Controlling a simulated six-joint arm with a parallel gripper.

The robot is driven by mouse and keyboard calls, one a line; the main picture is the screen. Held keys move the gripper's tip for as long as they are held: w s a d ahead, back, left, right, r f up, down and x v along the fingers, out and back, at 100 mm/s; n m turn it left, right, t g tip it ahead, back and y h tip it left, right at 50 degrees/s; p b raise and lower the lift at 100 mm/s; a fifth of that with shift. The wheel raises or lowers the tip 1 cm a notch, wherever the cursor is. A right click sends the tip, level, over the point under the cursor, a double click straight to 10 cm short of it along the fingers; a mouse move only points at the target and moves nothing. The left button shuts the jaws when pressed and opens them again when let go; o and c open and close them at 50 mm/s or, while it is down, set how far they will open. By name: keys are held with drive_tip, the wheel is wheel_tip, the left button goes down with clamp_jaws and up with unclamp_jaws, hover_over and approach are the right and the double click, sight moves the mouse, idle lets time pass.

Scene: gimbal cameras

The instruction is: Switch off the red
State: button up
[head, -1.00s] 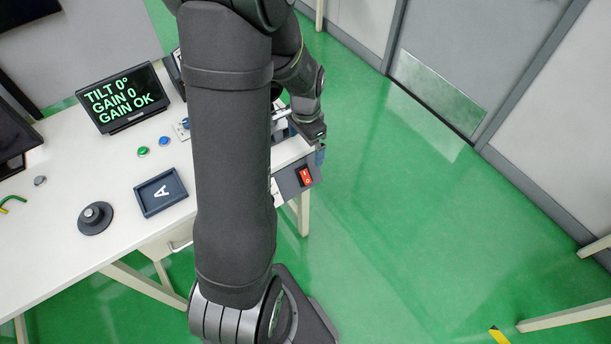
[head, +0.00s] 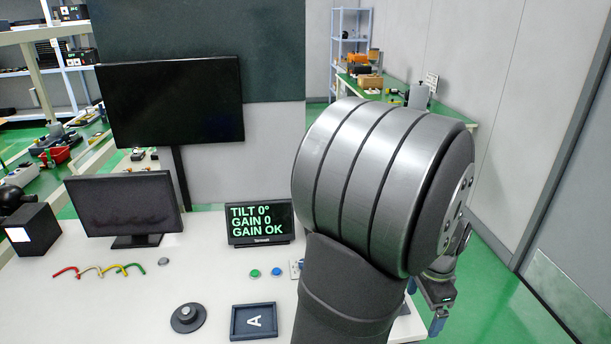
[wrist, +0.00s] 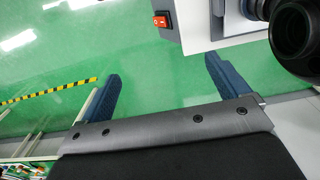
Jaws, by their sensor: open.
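In the head view my arm covers the switch. My gripper (wrist: 162,70) has its blue fingers spread wide, with only green floor between them. In the wrist image the switch appears beyond the fingertips, apart from both. My gripper also shows in the head view (head: 428,304), partly behind my arm, at the desk's right edge.
A dark round part (wrist: 298,38) is at the wrist view's right.

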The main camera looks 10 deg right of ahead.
drive_tip(key=c, duration=1.1)
drive_tip(key=shift+s+f+m, duration=0.2)
drive_tip(key=shift+f+m, duration=0.3)
drive_tip(key=shift+m, duration=0.1)
drive_tip(key=c, duration=0.7)
drive_tip(key=s+f+m, duration=0.1)
drive_tip(key=f+m, duration=0.2)
drive_tip(key=m, duration=0.1)
drive_tip(key=s+f+m, duration=0.2)
drive_tip(key=f+m, duration=0.1)
drive_tip(key=m, duration=0.2)
drive_tip(key=s+f+m+t, duration=0.1)
drive_tip(key=s+f+m, duration=0.1)
drive_tip(key=f+m, duration=0.1)
drive_tip(key=shift+s+f+m, duration=0.25)
drive_tip(key=shift+m, duration=0.65)
clamp_jaws()
drive_tip(key=m, duration=0.1)
drive_tip(key=s+f+m, duration=0.1)
drive_tip(key=m, duration=0.1)
drive_tip(key=shift+s+f, duration=0.1)
drive_tip(key=shift+f, duration=0.15)
